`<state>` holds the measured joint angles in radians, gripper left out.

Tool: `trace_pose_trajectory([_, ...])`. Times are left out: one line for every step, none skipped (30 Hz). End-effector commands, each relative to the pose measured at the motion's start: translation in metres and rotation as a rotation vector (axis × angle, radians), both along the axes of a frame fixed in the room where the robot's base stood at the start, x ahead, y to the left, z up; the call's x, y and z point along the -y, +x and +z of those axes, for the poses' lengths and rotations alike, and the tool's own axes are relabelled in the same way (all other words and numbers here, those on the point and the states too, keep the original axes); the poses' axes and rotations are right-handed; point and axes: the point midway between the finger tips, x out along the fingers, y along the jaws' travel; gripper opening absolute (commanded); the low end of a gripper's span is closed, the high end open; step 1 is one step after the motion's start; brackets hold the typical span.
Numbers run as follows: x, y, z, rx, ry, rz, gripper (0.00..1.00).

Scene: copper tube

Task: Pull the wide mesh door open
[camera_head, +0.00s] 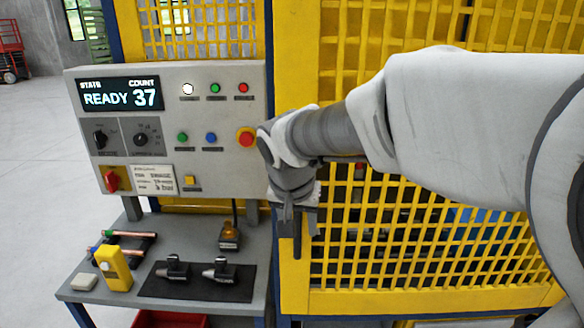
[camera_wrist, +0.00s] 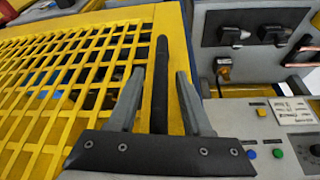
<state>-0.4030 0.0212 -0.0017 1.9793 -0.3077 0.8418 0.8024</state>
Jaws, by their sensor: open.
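The wide yellow mesh door (camera_head: 420,240) fills the right half of the head view, partly hidden behind my arm. It also shows at the left in the wrist view (camera_wrist: 60,75). Its dark upright bar handle (camera_wrist: 161,80) is on the yellow frame strip beside the mesh. My gripper (camera_wrist: 161,82) is open, with one finger on each side of the handle; I see no clear contact. In the head view my gripper (camera_head: 298,215) points down in front of the door's left edge, hiding most of the handle. The door looks closed.
Left of the door stands a grey control panel (camera_head: 220,115) reading READY 37, with a red button (camera_head: 246,138) near my wrist. Below it a bench (camera_head: 150,225) holds a yellow device (camera_head: 114,268), a black mat (camera_head: 190,292) with fittings and copper tubes.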

Motion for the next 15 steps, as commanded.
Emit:
trace_pose_trajectory([0.0006,0.0012,-0.0037,-0.001,-0.001,0.0,0.5])
trace_pose_trajectory([0.0008,0.0017,-0.0052,-0.002,-0.001,-0.001,0.5])
trace_pose_trajectory([0.001,0.0024,-0.0066,-0.001,-0.001,0.0,0.5])
trace_pose_trajectory([0.001,0.0027,-0.0074,-0.001,-0.001,0.0,0.5])
trace_pose_trajectory([0.001,0.0029,-0.0078,-0.001,-0.001,0.0,0.5])
trace_pose_trajectory([0.001,0.0031,-0.0081,0.0,0.0,0.0,0.5])
trace_pose_trajectory([0.001,0.0031,-0.0082,0.0,0.0,0.0,0.5])
trace_pose_trajectory([0.001,0.0031,-0.0082,0.0,0.0,0.0,0.5])
trace_pose_trajectory([0.001,0.0031,-0.0081,0.0,0.0,0.0,0.5])
trace_pose_trajectory([0.001,0.0031,-0.0081,0.0,0.0,0.0,0.5])
trace_pose_trajectory([0.001,0.003,-0.008,0.0,0.0,-0.001,0.5])
trace_pose_trajectory([0.001,0.003,-0.008,0.0,0.0,-0.001,0.48])
trace_pose_trajectory([0.001,0.003,-0.0079,0.0,0.0,-0.001,0.42])
trace_pose_trajectory([0.001,0.003,-0.0079,0.0,0.0,-0.001,0.37])
trace_pose_trajectory([0.001,0.003,-0.0079,0.0,0.0,-0.001,0.3])
